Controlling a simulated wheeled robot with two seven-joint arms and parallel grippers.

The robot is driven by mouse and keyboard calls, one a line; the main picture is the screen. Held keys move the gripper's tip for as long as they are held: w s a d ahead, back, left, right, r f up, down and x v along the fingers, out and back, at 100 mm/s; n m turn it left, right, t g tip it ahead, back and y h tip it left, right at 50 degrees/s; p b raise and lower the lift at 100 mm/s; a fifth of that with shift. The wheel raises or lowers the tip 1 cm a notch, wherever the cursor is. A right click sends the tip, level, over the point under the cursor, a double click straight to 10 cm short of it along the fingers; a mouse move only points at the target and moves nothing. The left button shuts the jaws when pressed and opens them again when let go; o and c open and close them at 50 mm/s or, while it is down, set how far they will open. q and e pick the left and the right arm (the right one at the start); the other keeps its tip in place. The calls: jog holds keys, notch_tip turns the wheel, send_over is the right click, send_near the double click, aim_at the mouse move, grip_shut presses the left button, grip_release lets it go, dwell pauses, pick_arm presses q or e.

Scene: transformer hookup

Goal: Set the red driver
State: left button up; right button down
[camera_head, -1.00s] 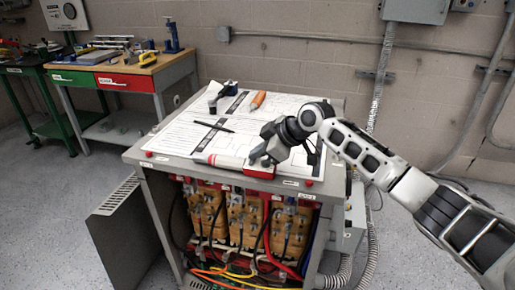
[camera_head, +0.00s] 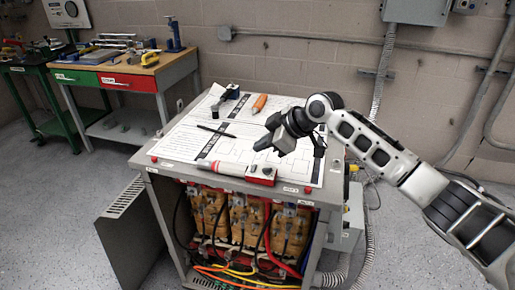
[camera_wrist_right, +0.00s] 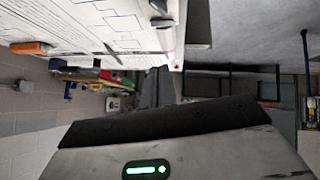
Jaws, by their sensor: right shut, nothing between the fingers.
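A red-and-white tool (camera_head: 232,171), which I take for the red driver, lies along the front edge of the cabinet top (camera_head: 150,152). Its red tip points left and its right end meets a red block with a dark knob (camera_head: 262,175). I cannot tell whether the tool sits in the block or just touches it. My right gripper (camera_head: 263,144) is above and behind the tool, apart from it, shut and empty. In the right wrist view its fingers (camera_wrist_right: 156,88) show together, pointing past the cabinet top. My left gripper is not in view.
White drawing sheets (camera_head: 190,140) cover the cabinet top. An orange-handled tool (camera_head: 259,103), a dark pen (camera_head: 215,131) and a blue-and-black tool (camera_head: 228,93) lie on them. Wiring (camera_head: 245,270) is exposed in the open front. A workbench (camera_head: 135,70) stands at the back left.

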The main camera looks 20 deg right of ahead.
jog(key=w+d+v, duration=0.1)
jog(key=v, duration=0.6)
jog(key=shift+s+d+r+b, duration=0.2)
jog(key=shift+s+d+b, duration=0.1)
jog(key=shift+b, duration=0.15)
jog(key=shift+m, duration=0.7)
jog(key=a+f, duration=0.1)
jog(key=f, duration=0.3)
jog(key=s+a+f, duration=0.1)
jog(key=a+f, duration=0.1)
jog(key=f, duration=0.1)
jog(key=s+a+f, duration=0.1)
jog(key=a+f, duration=0.1)
jog(key=f, duration=0.2)
jog(key=shift+s+a+f, duration=0.15)
jog(key=shift+f, duration=0.15)
jog(key=s+a+f+m+t, duration=0.15)
jog(key=s+a+f, duration=0.3)
jog(key=f, duration=0.45)
jog(key=s+a+f+m+t+h, duration=0.1)
jog(key=s+f+m, duration=0.2)
jog(key=s, duration=0.7)
jog(key=s+a+f+m+h, duration=0.1)
jog(key=s+f, duration=0.4)
jog(key=s, duration=0.5)
jog(key=shift+a+f+m+t+h, duration=0.2)
jog(key=shift+f+m+t+h, duration=0.3)
jog(key=shift+m, duration=0.65)
jog(key=shift+r, duration=0.1)
